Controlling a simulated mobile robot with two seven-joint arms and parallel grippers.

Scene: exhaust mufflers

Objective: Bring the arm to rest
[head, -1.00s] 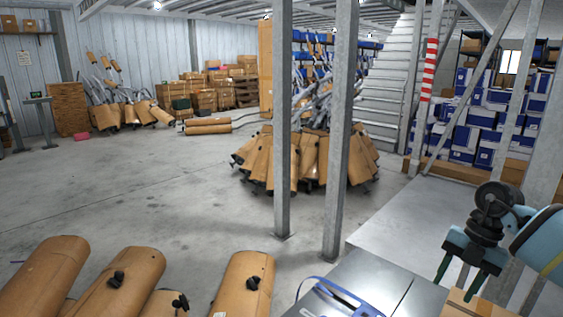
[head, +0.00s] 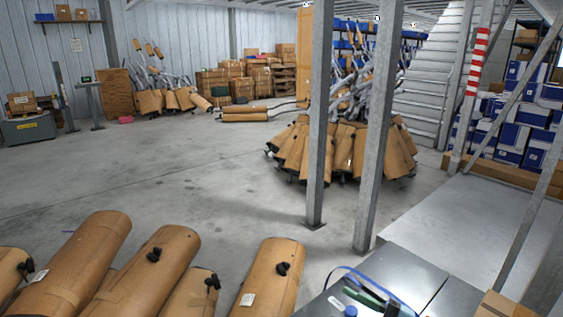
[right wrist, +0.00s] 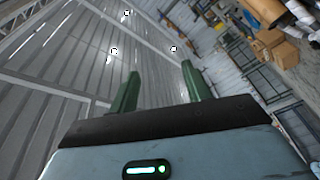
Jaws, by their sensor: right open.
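My right gripper (right wrist: 158,88) shows in the right wrist view, with its two green fingers apart and nothing between them. It points up toward the ceiling and metal wall. My left gripper is not in either current view. Several brown wrapped mufflers (head: 162,272) lie close in front at the lower left of the head view. A large heap of mufflers (head: 340,150) stands on the floor beyond the posts.
Two grey steel posts (head: 318,120) stand in the middle. A metal table (head: 400,275) with a blue strap is at the lower right, beside a cardboard box (head: 497,305). Blue and white boxes (head: 515,140) fill the right side. The concrete floor (head: 180,185) at left is open.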

